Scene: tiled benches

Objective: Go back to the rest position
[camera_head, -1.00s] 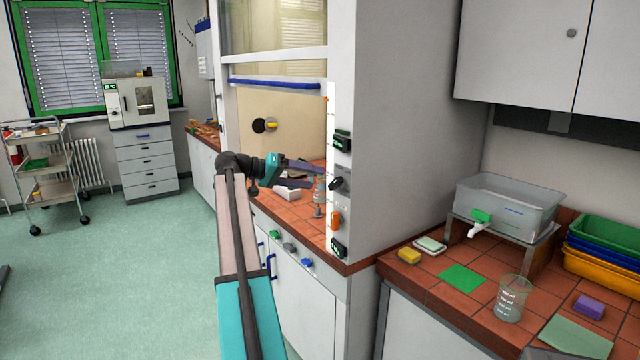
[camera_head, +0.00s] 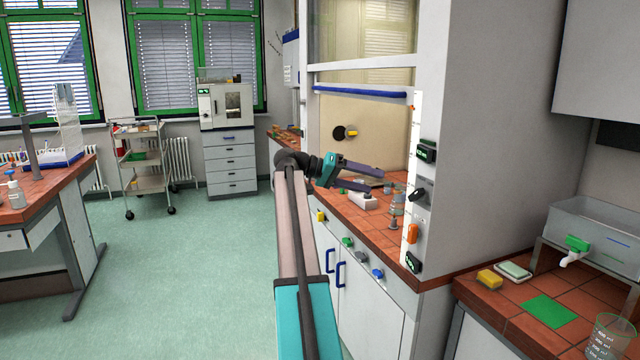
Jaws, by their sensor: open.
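My gripper (camera_head: 374,180) is at the end of my outstretched arm, in the middle of the picture. Its two dark fingers are spread apart and point right, with nothing seen between them. It shows in front of the opening of the fume hood (camera_head: 360,94), over the hood's tiled bench (camera_head: 378,229). Just below and behind the fingers are a white block-like object (camera_head: 362,201) and some small glassware (camera_head: 397,201). I cannot tell how far the fingers are from them.
The hood's side post (camera_head: 411,180) stands right of my gripper. A tiled bench with a water tank (camera_head: 600,232), yellow sponge (camera_head: 489,279) and beaker (camera_head: 607,338) is at right. A trolley (camera_head: 146,183), oven (camera_head: 227,107) and left bench (camera_head: 50,203) stand beyond open green floor (camera_head: 185,260).

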